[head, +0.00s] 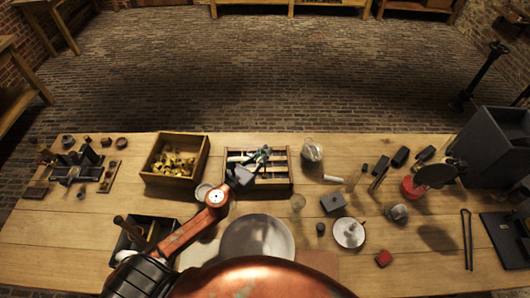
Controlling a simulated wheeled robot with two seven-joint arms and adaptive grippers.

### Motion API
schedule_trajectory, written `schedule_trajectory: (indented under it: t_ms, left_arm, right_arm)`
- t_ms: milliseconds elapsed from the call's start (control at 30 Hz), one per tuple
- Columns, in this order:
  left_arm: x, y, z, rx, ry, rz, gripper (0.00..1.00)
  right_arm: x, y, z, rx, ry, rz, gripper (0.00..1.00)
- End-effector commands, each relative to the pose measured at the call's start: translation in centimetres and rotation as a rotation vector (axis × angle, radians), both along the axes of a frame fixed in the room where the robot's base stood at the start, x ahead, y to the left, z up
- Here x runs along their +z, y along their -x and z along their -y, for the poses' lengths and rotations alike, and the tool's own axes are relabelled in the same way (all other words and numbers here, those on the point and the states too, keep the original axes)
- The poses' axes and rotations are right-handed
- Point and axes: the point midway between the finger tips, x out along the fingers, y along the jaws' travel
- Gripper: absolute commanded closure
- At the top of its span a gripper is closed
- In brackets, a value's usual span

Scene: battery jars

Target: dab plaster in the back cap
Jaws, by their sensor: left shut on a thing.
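My left gripper (258,160) reaches in from the front and is over the wooden tray (290,172) with pale compartments. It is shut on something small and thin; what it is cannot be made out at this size. A green patch shows at the fingertips. A white saucer (342,242) with a pale lump (350,231) stands right of the middle; I cannot tell if the lump is plaster. I cannot pick out the back cap; the gripper hides part of the tray. My right gripper is not in view.
A wooden box (150,179) with yellow pieces stands left of the tray. A glass jar (312,152) is close on the tray's right. A large grey round plate (258,236) lies in front. A grey bin (486,146) and a red pot (411,188) stand right.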

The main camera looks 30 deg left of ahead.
Motion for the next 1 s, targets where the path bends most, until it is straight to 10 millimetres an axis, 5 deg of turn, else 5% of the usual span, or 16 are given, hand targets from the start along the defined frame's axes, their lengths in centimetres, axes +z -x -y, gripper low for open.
schedule_trajectory:
  t_ms: [1000]
  left_arm:
    - [-0.52,0.0,0.0,0.0,0.0,0.0,1.0]
  right_arm:
    - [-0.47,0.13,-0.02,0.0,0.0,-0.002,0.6]
